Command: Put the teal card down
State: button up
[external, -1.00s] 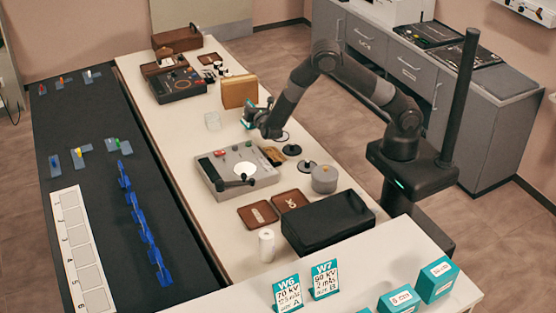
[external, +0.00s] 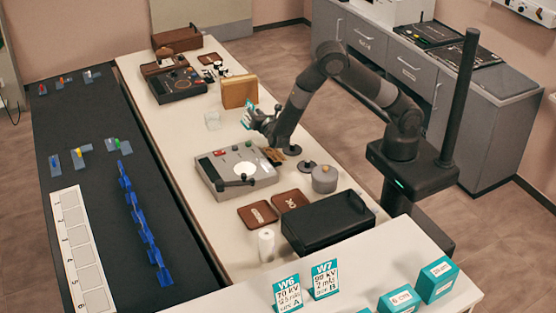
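My gripper appears shut on the card's edge; the fingers are small and partly hidden by the card. The card is tilted and seems clear of the tabletop, though the exact height cannot be told. Two other teal and white cards, W6 (external: 288,293) and W7 (external: 325,279), stand on the front counter.
The white table (external: 200,135) has a bare strip along its left side. A black case (external: 328,222) lies nearer the front.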

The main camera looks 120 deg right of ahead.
jog(key=a, duration=0.5)
jog(key=shift+a, duration=0.25)
jog(key=s+a+r+m+g+y, duration=0.3)
jog(key=s+a+r+m, duration=0.15)
jog(key=r, duration=0.25)
jog(key=s+a+r+m+t+y, duration=0.3)
jog(key=s+a+r+y, duration=0.1)
jog(key=a, duration=0.5)
jog(key=s+a+r+m+t+y, duration=0.2)
jog(key=s+a+r+m+y, duration=0.2)
jog(key=a, duration=0.6)
jog(key=s+a+r+m+t+y, duration=0.3)
jog(key=s+a+r+y, duration=0.3)
jog(key=s+a, duration=0.3)
jog(key=shift+s+a+t+y, duration=0.3)
jog(key=shift+a+y, duration=0.2)
jog(key=shift+a, duration=0.05)
